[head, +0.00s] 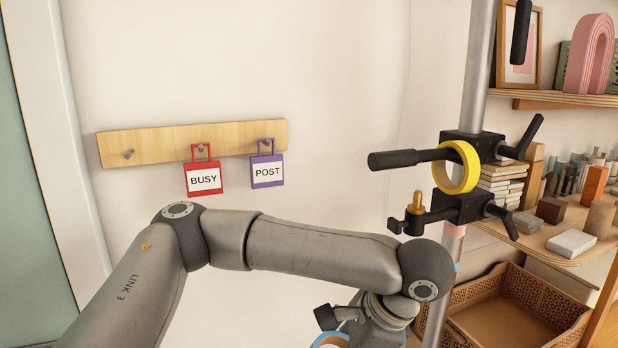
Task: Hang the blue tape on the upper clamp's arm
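The blue tape (330,341) shows only as the top of a light blue ring with a tan core, cut off by the bottom edge. My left gripper (335,318) is right at this ring, mostly hidden by its wrist; I cannot tell whether its fingers grip the ring. The upper clamp (474,146) is fixed on a grey upright pole. Its black arm (400,159) points left with a thicker end. A yellow tape ring (441,178) hangs around this arm near the clamp. My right gripper is not in view.
A lower clamp (462,207) with a brass pin (417,202) sits just below. A wooden peg rail (150,143) holds a red BUSY tag (203,180) and a purple POST tag (267,172). Cluttered shelves (540,235) and a wicker basket (545,300) are at right.

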